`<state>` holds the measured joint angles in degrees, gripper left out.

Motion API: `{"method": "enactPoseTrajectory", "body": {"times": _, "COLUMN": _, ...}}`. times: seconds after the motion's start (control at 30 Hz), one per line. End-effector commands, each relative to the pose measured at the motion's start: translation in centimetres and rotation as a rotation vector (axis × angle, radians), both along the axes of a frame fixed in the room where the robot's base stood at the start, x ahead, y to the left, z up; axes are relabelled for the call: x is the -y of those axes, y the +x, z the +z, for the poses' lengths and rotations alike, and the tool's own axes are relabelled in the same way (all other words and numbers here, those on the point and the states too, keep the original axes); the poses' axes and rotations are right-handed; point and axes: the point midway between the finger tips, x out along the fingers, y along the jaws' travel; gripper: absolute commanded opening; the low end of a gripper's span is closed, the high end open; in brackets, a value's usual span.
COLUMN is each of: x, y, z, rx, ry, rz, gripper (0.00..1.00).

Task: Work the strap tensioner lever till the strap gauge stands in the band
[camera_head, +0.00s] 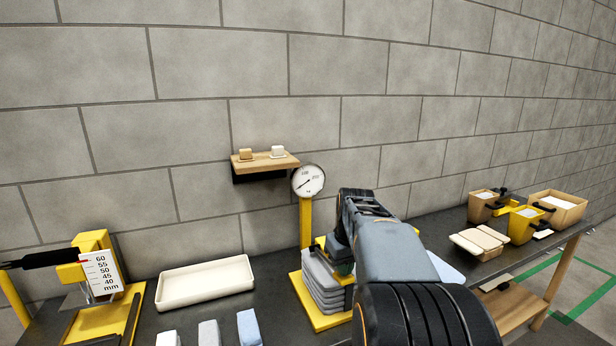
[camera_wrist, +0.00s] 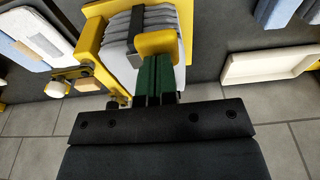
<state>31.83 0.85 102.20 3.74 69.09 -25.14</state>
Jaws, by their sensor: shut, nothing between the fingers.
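The strap tensioner's yellow base (camera_head: 326,320) stands on the dark bench and carries a stack of grey folded pieces (camera_head: 318,278). A dark strap (camera_wrist: 134,28) crosses the stack in the wrist view. The round white strap gauge (camera_head: 308,181) sits on a yellow post behind it; its dark needle slants to the lower left, and the band is too small to make out. My gripper (camera_wrist: 155,64) is shut and empty, its green fingers at a yellow block (camera_wrist: 160,42) beside the stack. I cannot tell whether they touch. My arm hides much of the tensioner in the head view; I cannot pick out the lever surely.
A cream tray (camera_head: 206,283) and several small blocks lie left of the tensioner. A yellow press with a millimetre scale (camera_head: 102,276) stands further left. A wooden wall shelf (camera_head: 265,162) holds two small blocks. Bins (camera_head: 556,212) stand at the right end.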

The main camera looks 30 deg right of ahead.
Motion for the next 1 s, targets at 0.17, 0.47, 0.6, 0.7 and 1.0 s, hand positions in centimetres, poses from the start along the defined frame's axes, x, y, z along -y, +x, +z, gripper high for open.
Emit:
{"method": "enactPoseTrajectory", "body": {"times": 0.17, "x": 0.0, "y": 0.1, "z": 0.7, "rx": -0.002, "ry": 0.001, "rz": 0.0, "gripper": 0.0}}
{"method": "enactPoseTrajectory", "body": {"times": 0.47, "x": 0.0, "y": 0.1, "z": 0.7, "rx": -0.001, "ry": 0.0, "rz": 0.0, "gripper": 0.0}}
{"method": "enactPoseTrajectory", "body": {"times": 0.6, "x": 0.0, "y": 0.3, "z": 1.4, "rx": -0.001, "ry": 0.0, "rz": 0.0, "gripper": 0.0}}
{"method": "enactPoseTrajectory", "body": {"times": 0.7, "x": 0.1, "y": 0.5, "z": 2.3, "rx": -0.001, "ry": 0.0, "rz": 0.0, "gripper": 0.0}}
{"method": "enactPoseTrajectory", "body": {"times": 1.0, "x": 0.2, "y": 1.2, "z": 4.1, "rx": -0.002, "ry": 0.0, "rz": 0.0, "gripper": 0.0}}
